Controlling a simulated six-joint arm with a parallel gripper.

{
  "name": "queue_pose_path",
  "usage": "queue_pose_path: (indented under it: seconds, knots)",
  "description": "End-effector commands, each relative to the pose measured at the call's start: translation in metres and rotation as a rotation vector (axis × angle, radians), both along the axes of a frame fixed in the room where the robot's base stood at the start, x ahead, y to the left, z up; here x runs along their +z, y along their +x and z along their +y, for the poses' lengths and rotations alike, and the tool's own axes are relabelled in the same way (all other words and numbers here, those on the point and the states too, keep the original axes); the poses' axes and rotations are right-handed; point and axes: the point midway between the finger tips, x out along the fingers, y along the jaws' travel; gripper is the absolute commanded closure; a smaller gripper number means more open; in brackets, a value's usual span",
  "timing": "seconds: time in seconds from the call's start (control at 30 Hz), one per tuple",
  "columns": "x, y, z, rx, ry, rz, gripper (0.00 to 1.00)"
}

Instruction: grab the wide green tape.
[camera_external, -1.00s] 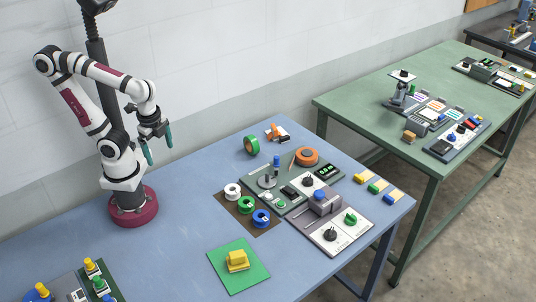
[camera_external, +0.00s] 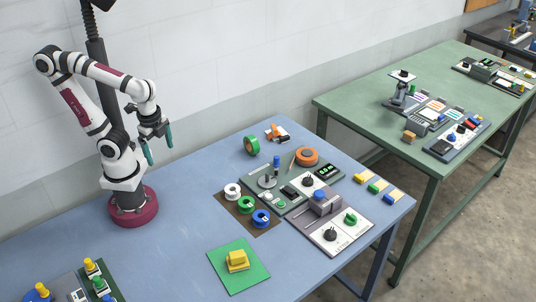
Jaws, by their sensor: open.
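A wide green tape roll (camera_external: 251,145) stands on its edge on the blue table, toward the back and near the wall. My gripper (camera_external: 159,154) is open and empty, held above the table to the left of the green tape and well apart from it. Its two teal fingers point down. A smaller green roll (camera_external: 245,205) sits on a brown mat between a white roll (camera_external: 232,191) and a blue roll (camera_external: 261,218).
A grey-green press panel (camera_external: 290,191) with knobs lies right of the rolls, an orange roll (camera_external: 307,156) at its back. Small orange items (camera_external: 277,133) lie behind the green tape. A yellow block (camera_external: 237,260) sits on a green mat (camera_external: 240,283). The table's left middle is clear.

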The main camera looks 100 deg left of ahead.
Motion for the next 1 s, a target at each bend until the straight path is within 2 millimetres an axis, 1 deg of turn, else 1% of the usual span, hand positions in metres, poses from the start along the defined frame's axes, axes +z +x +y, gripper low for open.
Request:
queue_pose_path:
  seconds: [0.4,0.47,0.67,0.73,0.77,0.83,0.87,0.9,0.93,0.97,1.0]
  knots:
    - [0.0,0.0,0.0,0.0,0.0,0.0,0.04]
    - [0.0,0.0,0.0,0.0,0.0,0.0,0.14]
    - [0.0,0.0,0.0,0.0,0.0,0.0,0.14]
    - [0.002,0.004,0.004,-0.006,0.014,0.011,0.14]
    - [0.003,0.009,0.008,-0.013,0.032,0.027,0.14]
    - [0.009,0.031,0.028,-0.046,0.106,0.089,0.14]
    - [0.011,0.045,0.04,-0.069,0.15,0.126,0.14]
    - [0.012,0.067,0.059,-0.105,0.215,0.183,0.14]
    - [0.011,0.085,0.075,-0.134,0.266,0.228,0.14]
    - [0.008,0.103,0.091,-0.166,0.314,0.274,0.14]
    - [0.001,0.126,0.112,-0.211,0.376,0.337,0.14]
